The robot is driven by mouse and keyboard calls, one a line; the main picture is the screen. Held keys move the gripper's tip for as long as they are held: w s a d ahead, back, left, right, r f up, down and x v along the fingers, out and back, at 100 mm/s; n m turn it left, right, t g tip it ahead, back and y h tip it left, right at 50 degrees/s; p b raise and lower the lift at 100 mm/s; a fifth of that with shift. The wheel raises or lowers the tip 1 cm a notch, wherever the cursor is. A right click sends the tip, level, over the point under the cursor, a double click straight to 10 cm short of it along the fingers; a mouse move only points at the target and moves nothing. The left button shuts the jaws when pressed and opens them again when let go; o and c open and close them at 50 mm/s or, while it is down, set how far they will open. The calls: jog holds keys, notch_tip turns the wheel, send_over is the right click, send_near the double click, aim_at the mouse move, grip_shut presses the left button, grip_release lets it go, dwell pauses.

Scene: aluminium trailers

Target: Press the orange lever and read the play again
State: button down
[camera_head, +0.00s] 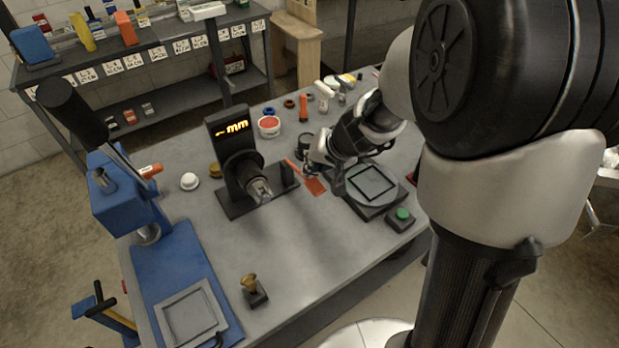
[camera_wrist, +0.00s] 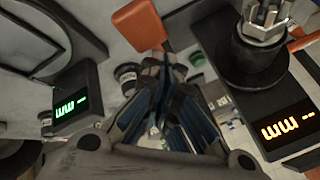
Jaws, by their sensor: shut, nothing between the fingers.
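The orange lever (camera_head: 314,186) is a flat paddle beside the black gauge stand (camera_head: 240,182) on the grey bench. In the wrist view the orange lever (camera_wrist: 140,24) lies just beyond my fingertips. My gripper (camera_head: 312,170) is shut and empty, pointing down close to the lever; the wrist view also shows it (camera_wrist: 165,65). I cannot tell whether the fingertips touch the lever. The gauge's display (camera_head: 232,127) glows orange with dashes and "mm", no number; it is upside down in the wrist view (camera_wrist: 288,128). A metal chuck-like part (camera_head: 260,190) sticks out of the stand.
A black device with a square-marked plate (camera_head: 371,182) and green button (camera_head: 402,214) stands to the right. A second display (camera_wrist: 70,106) glows green with dashes and "mm". A blue press (camera_head: 125,195) stands left, small parts behind. The front middle bench is mostly clear.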

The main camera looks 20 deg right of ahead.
jog(key=shift+s+f+b, duration=0.2)
jog(key=shift+f+b, duration=0.65)
jog(key=shift+b, duration=0.15)
jog(key=shift+s+f+b, duration=0.2)
jog(key=shift+f+b, duration=0.6)
jog(key=shift+b, duration=0.15)
dwell(1.4)
jog(key=shift+r, duration=0.1)
dwell(0.5)
jog(key=shift+w+r+p, duration=0.25)
jog(key=shift+r+p, duration=0.6)
jog(key=shift+r, duration=0.2)
jog(key=shift+w+r+p, duration=0.25)
jog(key=shift+r+p, duration=0.6)
jog(key=shift+r, duration=0.2)
jog(key=r+p, duration=0.2)
jog(key=r, duration=0.1)
jog(key=w+r+p, duration=0.1)
jog(key=r+p, duration=0.1)
jog(key=shift+a, duration=0.2)
